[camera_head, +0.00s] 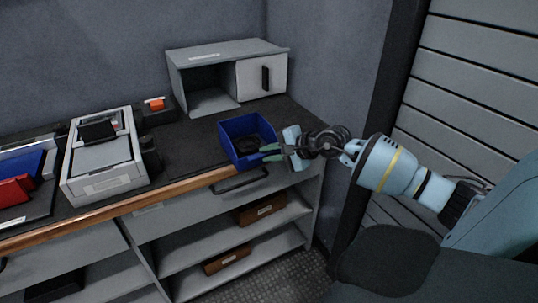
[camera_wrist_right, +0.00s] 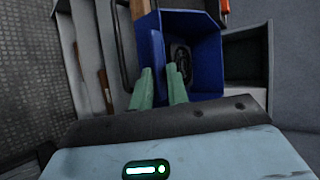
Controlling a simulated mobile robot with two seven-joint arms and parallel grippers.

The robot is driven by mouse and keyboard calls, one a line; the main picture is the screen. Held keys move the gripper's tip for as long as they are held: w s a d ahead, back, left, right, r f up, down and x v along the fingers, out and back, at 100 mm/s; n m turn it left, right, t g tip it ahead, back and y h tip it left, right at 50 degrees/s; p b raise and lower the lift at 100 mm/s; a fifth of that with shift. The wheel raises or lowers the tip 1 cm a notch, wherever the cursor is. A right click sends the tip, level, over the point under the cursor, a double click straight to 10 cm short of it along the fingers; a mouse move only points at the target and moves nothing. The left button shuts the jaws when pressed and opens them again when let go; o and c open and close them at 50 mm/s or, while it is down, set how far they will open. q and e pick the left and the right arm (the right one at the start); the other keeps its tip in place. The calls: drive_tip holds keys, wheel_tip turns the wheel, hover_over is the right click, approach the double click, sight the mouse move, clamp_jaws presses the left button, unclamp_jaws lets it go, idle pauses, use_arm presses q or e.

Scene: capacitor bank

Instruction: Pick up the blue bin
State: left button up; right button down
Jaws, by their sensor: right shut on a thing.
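The blue bin (camera_head: 243,129) is an open-topped box at the right front of the dark worktop, with a dark object (camera_head: 247,144) inside it. In the wrist view the bin (camera_wrist_right: 205,66) lies just ahead of the fingers. My right gripper (camera_head: 270,153) reaches in from the right, its green fingers at the bin's right side wall. In the wrist view the two green fingers of the right gripper (camera_wrist_right: 160,87) are close together with the bin's wall between them, shut on it. I cannot tell whether the bin is clear of the worktop. My left gripper is not in view.
A grey cabinet (camera_head: 213,57) with an open compartment stands behind the bin. A grey case (camera_head: 103,160) and red and blue items stand at the left. Shelves with brown boxes (camera_head: 258,211) lie below the worktop. A slatted wall (camera_head: 470,62) is at the right.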

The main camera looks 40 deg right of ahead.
drive_tip(key=shift+s+f, duration=0.1)
drive_tip(key=shift+s, duration=0.1)
drive_tip(key=c, duration=1.3)
unclamp_jaws()
drive_tip(key=shift+w, duration=0.1)
drive_tip(key=v, duration=0.8)
drive_tip(key=shift+a, duration=0.1)
